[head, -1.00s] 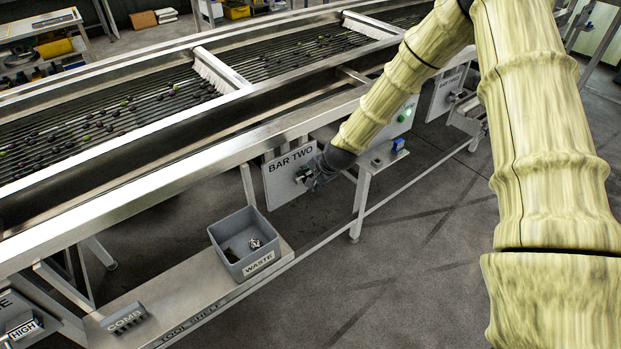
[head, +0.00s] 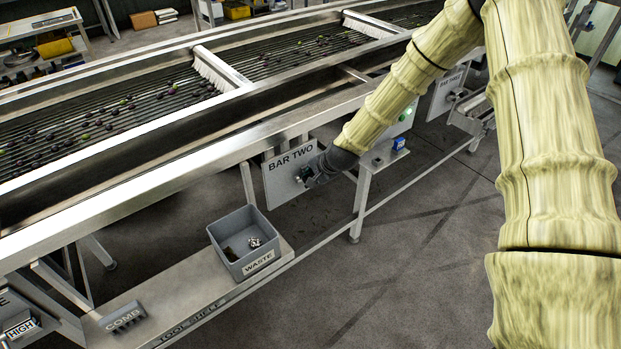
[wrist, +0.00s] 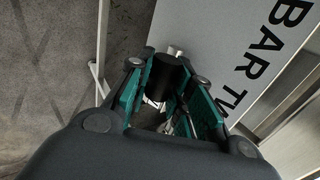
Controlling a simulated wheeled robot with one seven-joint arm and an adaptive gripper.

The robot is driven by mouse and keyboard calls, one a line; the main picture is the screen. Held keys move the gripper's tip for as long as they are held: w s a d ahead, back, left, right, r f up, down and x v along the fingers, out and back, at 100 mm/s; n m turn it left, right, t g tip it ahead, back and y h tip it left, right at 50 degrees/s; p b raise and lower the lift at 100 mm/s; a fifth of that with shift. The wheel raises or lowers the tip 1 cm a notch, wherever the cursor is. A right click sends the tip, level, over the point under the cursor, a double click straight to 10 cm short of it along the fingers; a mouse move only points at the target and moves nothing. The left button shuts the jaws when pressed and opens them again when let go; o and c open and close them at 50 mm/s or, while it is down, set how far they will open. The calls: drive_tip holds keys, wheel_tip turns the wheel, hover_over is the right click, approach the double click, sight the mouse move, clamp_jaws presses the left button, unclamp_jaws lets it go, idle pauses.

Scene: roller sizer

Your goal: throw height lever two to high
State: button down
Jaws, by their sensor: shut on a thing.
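The grey BAR TWO plate (head: 283,180) hangs below the machine's side rail in the head view, and its lettering also shows in the wrist view (wrist: 235,45). My gripper (head: 308,174) is at the plate's right part, at the end of my sleeved arm. In the wrist view my gripper (wrist: 163,95) has its teal-lined fingers on either side of a black lever handle (wrist: 166,70), shut on it. The handle stands out from the plate. My fingers hide much of the lever's mount, and I cannot read its position marks.
A grey WASTE bin (head: 245,243) stands on the tool shelf, with a COMB (head: 124,319) farther left. A post (head: 361,205) with a small blue box is close to the right of my gripper. BAR THREE plate (head: 446,92) is farther right. Open floor lies in front.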

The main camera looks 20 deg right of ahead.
drive_tip(key=shift+s+f+b, duration=0.2)
drive_tip(key=shift+f+b, duration=0.2)
wheel_tip(320, 180, down, 9)
drive_tip(key=t+y+b, duration=0.5)
drive_tip(key=t+b, duration=0.8)
drive_tip(key=b, duration=3.4)
drive_tip(key=shift+t, duration=0.4)
drive_tip(key=shift+b, duration=0.35)
drive_tip(key=shift+w+r+t+b, duration=0.1)
drive_tip(key=shift+w+t+b, duration=0.1)
drive_tip(key=shift+t+b, duration=0.4)
drive_tip(key=shift+r, duration=0.1)
drive_tip(key=c, duration=1.3)
unclamp_jaws()
drive_tip(key=shift+w+a, duration=0.1)
drive_tip(key=shift+o, duration=0.2)
drive_tip(key=shift+r, duration=0.1)
